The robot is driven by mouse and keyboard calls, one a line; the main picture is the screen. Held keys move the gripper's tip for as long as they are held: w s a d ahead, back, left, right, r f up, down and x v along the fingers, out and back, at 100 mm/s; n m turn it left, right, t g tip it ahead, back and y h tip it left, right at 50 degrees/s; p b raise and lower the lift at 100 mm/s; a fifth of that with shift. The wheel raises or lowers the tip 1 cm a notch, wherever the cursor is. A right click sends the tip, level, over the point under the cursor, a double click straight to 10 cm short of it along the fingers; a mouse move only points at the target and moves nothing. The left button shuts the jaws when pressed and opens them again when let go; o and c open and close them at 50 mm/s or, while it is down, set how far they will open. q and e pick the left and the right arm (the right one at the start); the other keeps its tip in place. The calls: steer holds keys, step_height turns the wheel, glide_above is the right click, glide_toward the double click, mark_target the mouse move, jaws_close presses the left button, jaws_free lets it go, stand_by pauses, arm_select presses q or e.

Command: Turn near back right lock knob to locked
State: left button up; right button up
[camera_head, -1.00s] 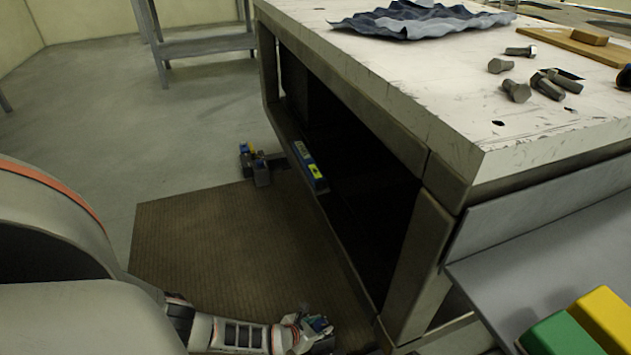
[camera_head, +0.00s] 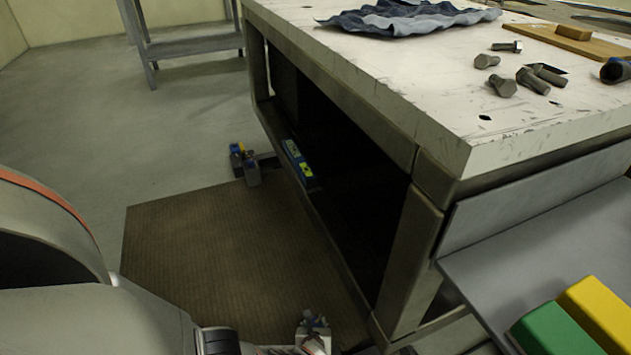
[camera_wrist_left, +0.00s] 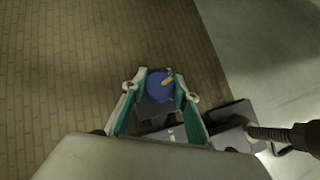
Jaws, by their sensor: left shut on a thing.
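The lock knob (camera_wrist_left: 158,88) is a round blue knob with a yellow pointer bar, seen in the left wrist view. The pointer slants up to the right in that view. My left gripper (camera_wrist_left: 160,76) has its two teal-lined fingers on either side of the knob and is shut on it. Grey blocks below the knob are partly hidden by the fingers. In the head view my left gripper (camera_head: 314,332) is low at the bottom edge, beside the bench's near leg, and the knob cannot be made out clearly there. My right gripper is out of view.
A workbench (camera_head: 440,125) with bolts and a blue cloth stands right of my left arm. Its leg (camera_head: 412,262) is close to the gripper. A brown mat (camera_head: 215,255) covers the floor. A grey block with a blue top (camera_head: 248,165) stands farther back. Green and yellow blocks lie lower right.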

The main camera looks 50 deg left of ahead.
mark_target(315, 323)
arm_select(q)
steer(key=shift+s, duration=0.1)
stand_by(0.4)
steer(key=o, duration=1.1)
steer(key=shift+r, duration=0.15)
steer(key=shift+d+r, duration=0.1)
steer(key=shift+r, duration=4.75)
